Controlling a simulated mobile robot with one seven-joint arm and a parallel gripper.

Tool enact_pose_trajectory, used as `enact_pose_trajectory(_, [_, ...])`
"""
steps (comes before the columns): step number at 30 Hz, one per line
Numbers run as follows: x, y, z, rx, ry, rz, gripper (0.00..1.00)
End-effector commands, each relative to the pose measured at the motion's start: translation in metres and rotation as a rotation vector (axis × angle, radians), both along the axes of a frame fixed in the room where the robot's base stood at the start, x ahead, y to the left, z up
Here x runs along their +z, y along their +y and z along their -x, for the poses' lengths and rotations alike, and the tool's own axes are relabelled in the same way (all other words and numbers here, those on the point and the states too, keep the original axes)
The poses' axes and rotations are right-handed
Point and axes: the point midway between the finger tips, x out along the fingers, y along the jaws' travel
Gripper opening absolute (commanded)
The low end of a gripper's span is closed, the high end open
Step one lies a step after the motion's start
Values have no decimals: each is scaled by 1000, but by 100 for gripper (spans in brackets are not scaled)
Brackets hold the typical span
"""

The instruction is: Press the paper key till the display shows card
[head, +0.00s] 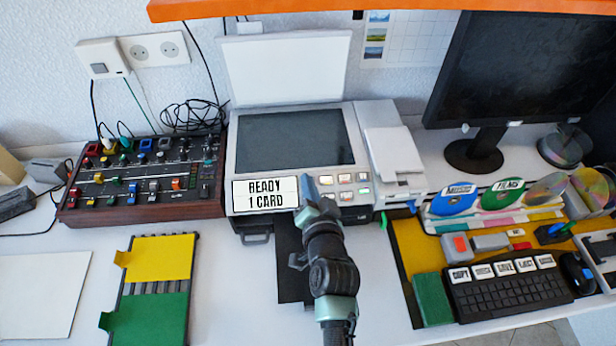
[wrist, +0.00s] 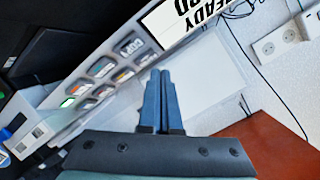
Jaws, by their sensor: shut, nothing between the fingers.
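The display (head: 266,194) on the front of the printer-scanner (head: 284,160) reads "READY 1 CARD". Part of the display shows upside down at the top of the wrist view (wrist: 188,20). A small group of keys (head: 338,187) sits right of the display. They show in the wrist view (wrist: 103,68), one marked "COPY"; the other labels are too small to read. My gripper (head: 308,180) is shut and empty, its tip between the display and the keys. In the wrist view its blue fingers (wrist: 160,82) are together, beside the keys. I cannot tell whether the tip touches the panel.
A mixer board (head: 145,178) stands left of the printer. Yellow and green folders (head: 155,285) lie at front left. A keyboard (head: 510,292), disc rack (head: 490,215) and monitor (head: 520,65) are on the right. An orange shelf edge (head: 320,6) crosses the top.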

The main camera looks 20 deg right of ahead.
Motion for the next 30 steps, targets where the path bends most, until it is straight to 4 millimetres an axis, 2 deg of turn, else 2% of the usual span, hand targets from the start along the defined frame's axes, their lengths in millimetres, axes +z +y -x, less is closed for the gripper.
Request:
enact_pose_trajectory(8, [1,0,0,-1,-1,0,0])
enact_pose_trajectory(22, [41,6,19,0,0,0,0])
enact_pose_trajectory(30, [44,7,23,0,-1,0,0])
